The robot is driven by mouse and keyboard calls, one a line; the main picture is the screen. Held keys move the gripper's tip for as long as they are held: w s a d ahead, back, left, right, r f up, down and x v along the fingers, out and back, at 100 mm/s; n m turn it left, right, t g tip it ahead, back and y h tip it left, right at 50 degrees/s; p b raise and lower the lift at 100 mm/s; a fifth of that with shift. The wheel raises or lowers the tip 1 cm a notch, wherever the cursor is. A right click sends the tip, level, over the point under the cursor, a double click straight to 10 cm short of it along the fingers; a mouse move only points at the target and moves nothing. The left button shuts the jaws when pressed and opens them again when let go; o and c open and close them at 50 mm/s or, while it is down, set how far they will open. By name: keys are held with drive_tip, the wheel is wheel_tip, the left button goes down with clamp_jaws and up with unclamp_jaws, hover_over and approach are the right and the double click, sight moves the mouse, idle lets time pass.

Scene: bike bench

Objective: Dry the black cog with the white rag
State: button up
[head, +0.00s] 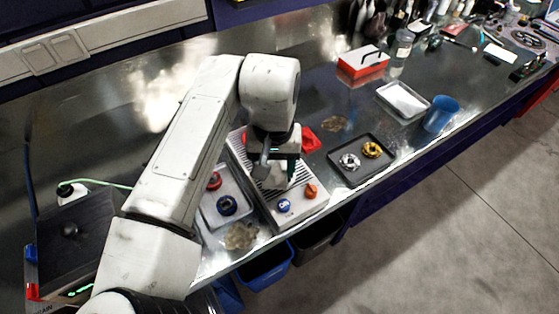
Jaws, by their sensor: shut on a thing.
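My gripper (279,170) points down over the slatted rack (257,205) and is shut on a pale thing, which looks like the white rag. My arm and the jaws hide most of it. A very dark cog (227,205), black or deep blue, lies in the grey tray (208,221) left of the rack, apart from my gripper. A red cog (214,180) lies behind it in the same tray. A blue cog (284,205) and an orange cog (310,190) are on the rack's front part.
A red cloth (310,141) lies behind the rack. A dark tray (344,177) holds a silver cog (349,161) and a gold cog (372,149). A metal tray (425,104), a blue cup (441,114) and a red box (362,62) stand farther right. Brownish patches mark the bench.

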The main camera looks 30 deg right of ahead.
idle(0.6)
drive_tip(key=shift+d+p, duration=0.9)
drive_tip(key=shift+d, duration=1)
drive_tip(key=shift+a, duration=0.1)
drive_tip(key=shift+a, duration=1.95)
drive_tip(key=shift+p, duration=0.35)
drive_tip(key=shift+d, duration=0.1)
drive_tip(key=shift+d+p, duration=0.85)
drive_tip(key=shift+d, duration=1.1)
